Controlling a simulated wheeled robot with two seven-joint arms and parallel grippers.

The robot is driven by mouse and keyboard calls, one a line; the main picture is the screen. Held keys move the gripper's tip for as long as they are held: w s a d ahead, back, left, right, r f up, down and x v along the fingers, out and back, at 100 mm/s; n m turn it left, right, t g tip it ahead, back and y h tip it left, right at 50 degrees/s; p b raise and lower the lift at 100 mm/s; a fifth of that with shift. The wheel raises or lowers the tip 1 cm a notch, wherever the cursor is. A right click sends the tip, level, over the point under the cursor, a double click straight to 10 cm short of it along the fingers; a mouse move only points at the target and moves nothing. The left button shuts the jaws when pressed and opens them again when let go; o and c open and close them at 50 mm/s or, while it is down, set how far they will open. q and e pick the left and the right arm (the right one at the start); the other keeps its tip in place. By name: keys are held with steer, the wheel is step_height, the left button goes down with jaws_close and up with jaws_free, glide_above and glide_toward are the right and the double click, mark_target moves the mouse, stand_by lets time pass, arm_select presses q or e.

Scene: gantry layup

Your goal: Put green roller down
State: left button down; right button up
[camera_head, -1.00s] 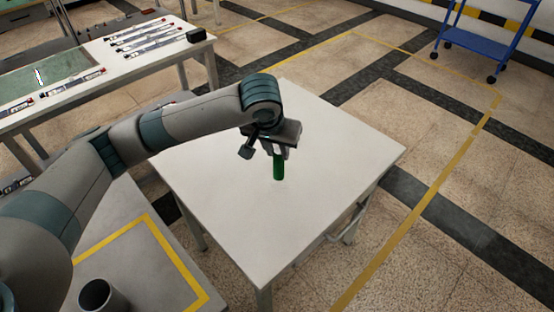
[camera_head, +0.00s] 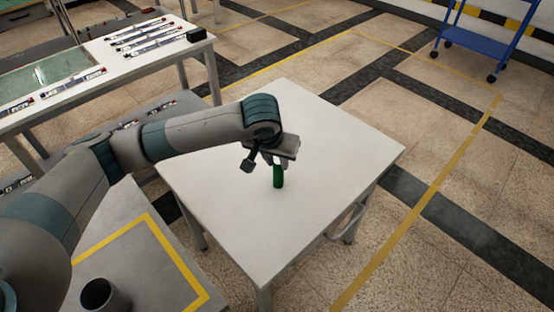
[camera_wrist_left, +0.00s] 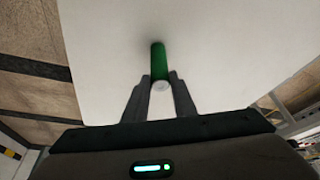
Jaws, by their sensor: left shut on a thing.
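The green roller (camera_head: 278,178) is upright, held in my left gripper (camera_head: 274,162) over the white table (camera_head: 330,150). In the left wrist view, the green roller (camera_wrist_left: 158,60) extends from between the two fingers of my left gripper (camera_wrist_left: 161,85), with its pale round end toward the camera. The fingers are shut on it. Its lower end is at or just above the white tabletop; I cannot tell whether it touches. My right gripper is not in view.
The white tabletop is otherwise bare. A grey surface with a yellow outline (camera_head: 180,250) and a dark cup (camera_head: 98,295) is at the lower left. A workbench (camera_head: 150,65) with several packaged strips stands behind left. A blue cart (camera_head: 480,40) is far right.

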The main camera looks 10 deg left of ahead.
arm_select(q)
steer(key=c, duration=1.5)
jaws_free()
steer(key=shift+f, duration=0.1)
steer(key=shift+o, duration=0.2)
steer(key=v, duration=1.2)
